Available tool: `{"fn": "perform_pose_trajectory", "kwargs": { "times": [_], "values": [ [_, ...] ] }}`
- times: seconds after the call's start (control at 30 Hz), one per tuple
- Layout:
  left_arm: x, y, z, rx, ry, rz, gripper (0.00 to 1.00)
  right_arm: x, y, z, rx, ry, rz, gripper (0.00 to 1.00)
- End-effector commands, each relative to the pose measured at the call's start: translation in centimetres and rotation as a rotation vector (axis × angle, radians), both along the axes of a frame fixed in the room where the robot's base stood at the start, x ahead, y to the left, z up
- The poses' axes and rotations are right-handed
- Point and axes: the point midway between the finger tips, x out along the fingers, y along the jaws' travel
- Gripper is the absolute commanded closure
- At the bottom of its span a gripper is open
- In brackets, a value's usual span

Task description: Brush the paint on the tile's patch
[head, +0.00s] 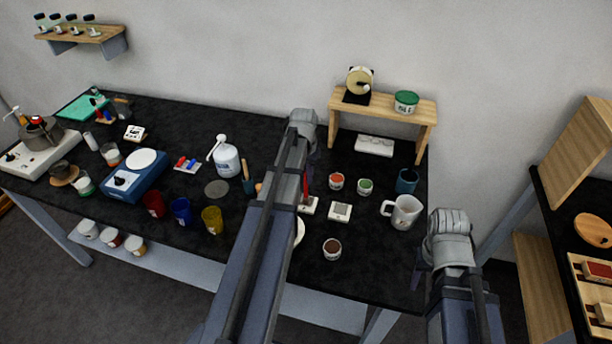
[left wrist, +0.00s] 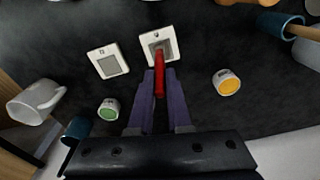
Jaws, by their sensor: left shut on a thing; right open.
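My left gripper (left wrist: 159,78) is shut on a red brush (left wrist: 159,77), which also shows in the head view (head: 306,188). The brush points down over a white tile (left wrist: 149,37) with a grey patch, also in the head view (head: 313,210). I cannot tell whether its tip touches the patch. A second white tile (left wrist: 96,55) with a grey patch lies beside it. Paint pots stand near: green (left wrist: 109,109), orange (left wrist: 228,82), red (head: 336,181) and brown (head: 332,249). My right gripper (head: 420,262) is open beyond the table's right edge, its fingers mostly hidden.
A jug (head: 406,212) and a teal cup (head: 407,181) stand to the right. A small wooden shelf (head: 385,103) stands behind. A blue cup (left wrist: 281,27) holds a wooden handle. My left arm hides part of the black table (head: 380,270). Coloured cups and equipment fill its left.

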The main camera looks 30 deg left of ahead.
Motion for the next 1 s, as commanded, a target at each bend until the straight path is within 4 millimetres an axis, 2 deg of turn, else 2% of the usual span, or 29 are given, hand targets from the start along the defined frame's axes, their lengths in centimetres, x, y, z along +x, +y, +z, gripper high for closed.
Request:
{"fn": "perform_pose_trajectory", "kwargs": {
  "times": [0.17, 0.57, 0.77, 1.0],
  "values": [
    [0.3, 0.1, 0.0, 0.0, 0.0, 0.0, 1.0, 0.0, 0.0, 0.0, 0.0, 0.0, 0.0, 0.5],
    [2.8, 0.7, 0.2, 0.0, 0.0, 0.0, 1.0, 0.0, 0.0, 0.2, 0.0, 0.0, 0.0, 0.5],
    [2.6, 0.6, 0.2, 0.0, 0.0, 0.0, 1.0, 0.0, 0.0, 0.2, 0.0, 0.0, 0.0, 0.5],
    [0.9, 0.2, 0.1, 0.0, 0.0, 0.0, 1.0, 0.0, 0.0, 0.1, 0.0, 0.0, 0.0, 0.5]
  ]
}}
